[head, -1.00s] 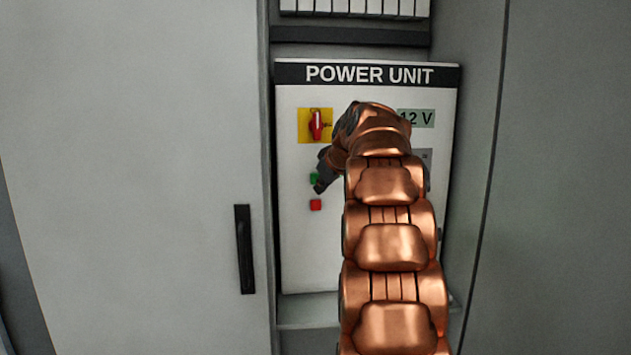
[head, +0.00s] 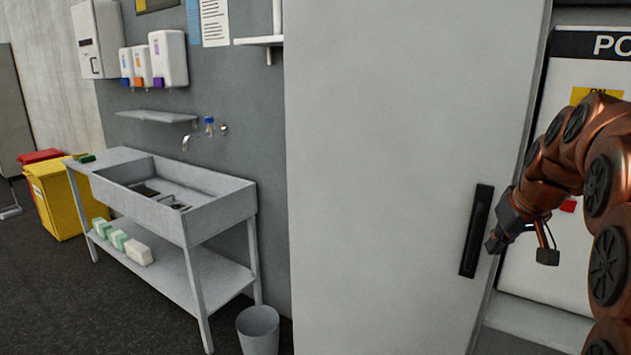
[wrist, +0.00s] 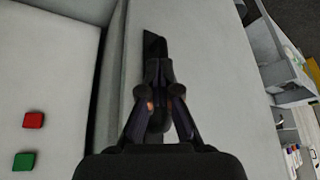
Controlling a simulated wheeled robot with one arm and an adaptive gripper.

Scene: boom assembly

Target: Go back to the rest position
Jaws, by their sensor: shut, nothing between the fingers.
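My gripper (head: 493,242) is shut and empty. In the head view it is at the right, with its tip just right of the black handle (head: 473,232) on the grey cabinet door (head: 390,150); I cannot tell whether they touch. In the wrist view my gripper (wrist: 158,75) points up the picture in front of the pale door. My copper arm is bent at the right edge and hides much of the power unit panel (head: 560,75). A red button (wrist: 33,120) and a green button (wrist: 25,161) show at the left of the wrist view.
A grey sink bench (head: 225,210) stands against the wall at the left, with a bin (head: 258,328) beside it. Yellow (head: 62,200) and red (head: 40,157) containers stand further left. Dark floor lies open at the lower left.

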